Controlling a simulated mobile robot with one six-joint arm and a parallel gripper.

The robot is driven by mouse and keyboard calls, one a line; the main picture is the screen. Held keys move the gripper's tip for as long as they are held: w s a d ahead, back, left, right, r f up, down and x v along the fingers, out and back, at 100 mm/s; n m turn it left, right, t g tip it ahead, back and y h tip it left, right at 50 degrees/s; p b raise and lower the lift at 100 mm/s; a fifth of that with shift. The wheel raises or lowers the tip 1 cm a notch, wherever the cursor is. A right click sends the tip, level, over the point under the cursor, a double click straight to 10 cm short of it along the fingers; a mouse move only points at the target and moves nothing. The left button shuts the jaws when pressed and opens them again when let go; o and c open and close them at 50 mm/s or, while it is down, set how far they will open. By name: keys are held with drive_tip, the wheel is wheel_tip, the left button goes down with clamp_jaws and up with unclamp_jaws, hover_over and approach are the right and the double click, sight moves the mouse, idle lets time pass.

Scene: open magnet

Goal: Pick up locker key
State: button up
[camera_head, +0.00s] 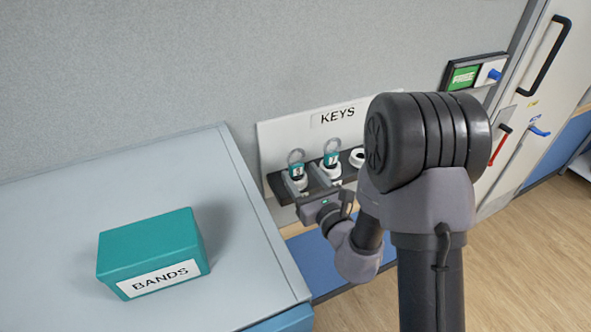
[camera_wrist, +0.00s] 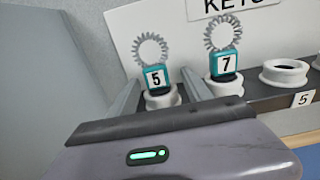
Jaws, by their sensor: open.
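Two keys with teal tags and grey coil rings stand in white round holders on the key rack. The key tagged 5 (camera_wrist: 156,80) is on the left, and the key tagged 7 (camera_wrist: 225,64) is to its right. In the head view they show as the left key (camera_head: 297,169) and the right key (camera_head: 331,158). My gripper (camera_wrist: 162,76) is open, with one finger to each side of key 5 in the wrist view. Whether the fingers touch the tag cannot be told. The key's lower end is hidden in its holder.
The dark rack ledge (camera_wrist: 262,105) sits below a white KEYS board (camera_head: 277,138). An empty white holder (camera_wrist: 284,73) is right of key 7. A teal BANDS box (camera_head: 150,245) stands on the grey cabinet top (camera_head: 60,215) at left. A white door (camera_head: 545,75) is at right.

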sight(292, 163)
drive_tip(key=p+x, duration=0.1)
drive_tip(key=x, duration=0.4)
drive_tip(key=shift+w+a+r, duration=0.1)
drive_tip(key=shift+a+r, duration=0.1)
drive_tip(key=shift+a, duration=0.1)
drive_tip(key=shift+s+d+r, duration=0.1)
drive_tip(key=shift+s, duration=0.1)
drive_tip(key=shift+c, duration=0.9)
clamp_jaws()
